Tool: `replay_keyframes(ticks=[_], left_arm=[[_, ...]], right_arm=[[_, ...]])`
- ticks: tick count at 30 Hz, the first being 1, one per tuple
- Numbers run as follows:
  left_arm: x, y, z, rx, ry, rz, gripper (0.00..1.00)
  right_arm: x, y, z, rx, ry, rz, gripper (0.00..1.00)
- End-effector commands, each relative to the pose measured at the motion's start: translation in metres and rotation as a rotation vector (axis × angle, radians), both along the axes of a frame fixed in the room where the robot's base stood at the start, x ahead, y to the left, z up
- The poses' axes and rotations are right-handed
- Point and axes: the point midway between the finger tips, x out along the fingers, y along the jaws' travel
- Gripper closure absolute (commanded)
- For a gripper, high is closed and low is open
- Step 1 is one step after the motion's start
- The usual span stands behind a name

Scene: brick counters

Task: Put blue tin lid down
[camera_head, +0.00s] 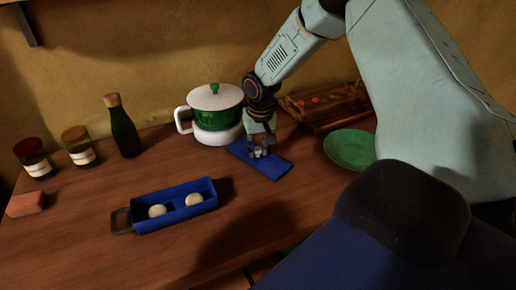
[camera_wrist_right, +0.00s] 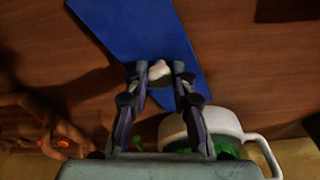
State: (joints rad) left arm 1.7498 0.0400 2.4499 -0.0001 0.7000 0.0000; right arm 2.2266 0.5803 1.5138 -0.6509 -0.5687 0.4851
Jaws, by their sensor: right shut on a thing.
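The blue tin lid (camera_head: 270,162) is a flat blue rectangle with a pale knob, at the middle of the wooden counter beside the pot. It looks level and close to the counter; I cannot tell whether it touches. It also shows in the right wrist view (camera_wrist_right: 140,32). My right gripper (camera_head: 259,151) is above the lid, shut on its pale knob (camera_wrist_right: 159,71). The blue tin (camera_head: 176,206) stands open nearer the front left, with two pale round things (camera_head: 194,199) inside. My left gripper is not in view.
A white and green pot (camera_head: 214,112) stands just behind the lid. A green plate (camera_head: 350,148) and a wooden tray (camera_head: 325,105) are to the right. A dark bottle (camera_head: 123,130), two jars (camera_head: 78,146) and a reddish block (camera_head: 25,204) are at left. Bare counter lies between tin and lid.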

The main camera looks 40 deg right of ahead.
Motion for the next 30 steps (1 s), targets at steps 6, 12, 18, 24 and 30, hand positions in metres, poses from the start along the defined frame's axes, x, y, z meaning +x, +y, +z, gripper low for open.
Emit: replay_keyframes(ticks=[6, 12, 18, 24, 30], left_arm=[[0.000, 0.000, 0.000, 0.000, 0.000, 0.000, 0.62], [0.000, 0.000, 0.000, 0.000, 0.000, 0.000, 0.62], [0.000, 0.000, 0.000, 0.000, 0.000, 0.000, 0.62], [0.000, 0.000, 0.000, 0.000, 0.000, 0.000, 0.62], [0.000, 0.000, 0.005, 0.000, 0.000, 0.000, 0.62]], right_arm=[[0.000, 0.000, -0.004, 0.000, 0.001, 0.000, 1.00], [0.000, 0.000, -0.004, 0.000, 0.000, 0.000, 0.61], [0.000, 0.000, -0.003, 0.000, 0.000, 0.000, 0.53], [0.000, 0.000, -0.002, 0.000, 0.000, 0.000, 0.53], [-0.002, 0.001, 0.022, 0.003, -0.004, 0.000, 0.53]])
